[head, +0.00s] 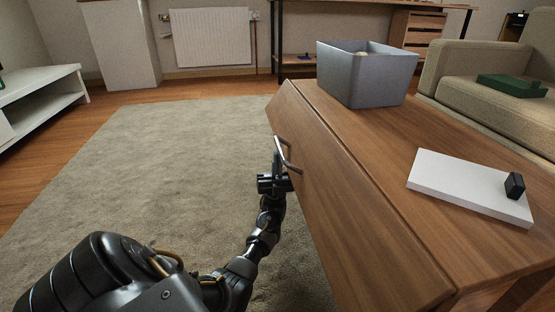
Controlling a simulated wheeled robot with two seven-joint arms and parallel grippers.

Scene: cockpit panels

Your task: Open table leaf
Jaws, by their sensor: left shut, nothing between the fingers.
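The wooden table (439,222) fills the right side of the head view. Its leaf (330,190) slopes down along the left side of the tabletop. A thin metal handle (289,159) sticks out from the leaf's outer face. My left gripper (277,163) is shut and empty, with its fingers upright right by the handle. I cannot tell whether the fingers touch the handle. My right gripper is not in view.
A grey bin (366,77) stands on the far end of the table. A white board (465,187) with a small black block (515,186) lies on the tabletop. A beige sofa (485,70) is close behind on the right. The grey rug (160,160) on the left is clear.

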